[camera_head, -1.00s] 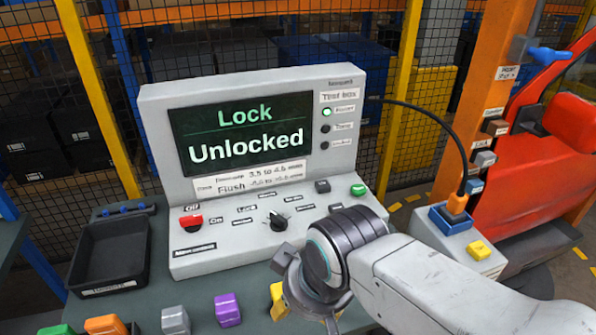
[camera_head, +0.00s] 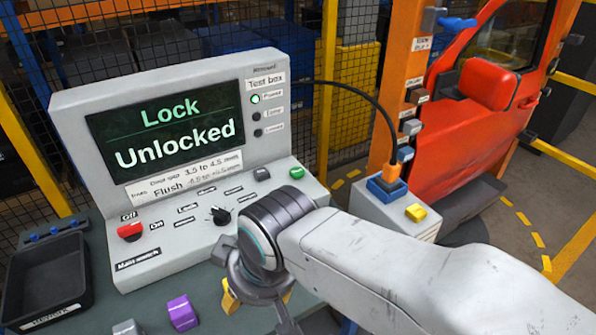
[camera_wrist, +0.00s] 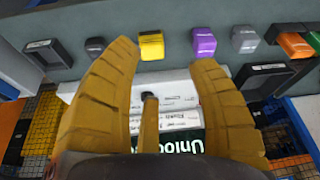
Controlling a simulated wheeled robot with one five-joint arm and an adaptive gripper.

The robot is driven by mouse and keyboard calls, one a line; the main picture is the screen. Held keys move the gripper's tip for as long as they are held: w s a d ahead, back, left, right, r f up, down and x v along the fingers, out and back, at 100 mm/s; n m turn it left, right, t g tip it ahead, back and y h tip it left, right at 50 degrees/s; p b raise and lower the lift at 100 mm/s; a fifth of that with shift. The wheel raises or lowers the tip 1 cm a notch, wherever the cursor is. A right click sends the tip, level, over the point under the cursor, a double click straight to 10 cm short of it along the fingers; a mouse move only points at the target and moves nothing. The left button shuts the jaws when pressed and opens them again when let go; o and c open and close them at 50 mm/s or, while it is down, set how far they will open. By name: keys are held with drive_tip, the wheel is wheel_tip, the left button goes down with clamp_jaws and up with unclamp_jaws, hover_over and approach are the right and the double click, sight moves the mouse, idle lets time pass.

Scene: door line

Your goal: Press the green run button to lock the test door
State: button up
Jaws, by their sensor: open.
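The test box (camera_head: 75,140) stands on the bench, and its screen (camera_head: 170,130) reads "Lock" and "Unlocked". The green button (camera_head: 296,173) is at the right end of its sloped panel, uncovered. My gripper (camera_wrist: 165,55) is open and empty, its yellow fingers spread in the wrist view. In the head view my wrist is in front of the panel, nearer than the green button and apart from it in the picture, and it mostly hides the fingers. The wrist view shows part of the screen upside down; I cannot make out the green button there. The red door (camera_head: 450,140) stands at the right.
The panel also has a red switch (camera_head: 131,231), a black knob (camera_head: 219,215) and a dark button (camera_head: 261,173). A black tray (camera_head: 20,290) and purple (camera_head: 182,312), yellow (camera_head: 230,297) and grey (camera_head: 127,327) blocks are on the bench. A cable runs to a grey box with a yellow button (camera_head: 416,212).

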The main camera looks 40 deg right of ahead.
clamp_jaws()
idle(0.3)
drive_tip(key=c, duration=1)
unclamp_jaws()
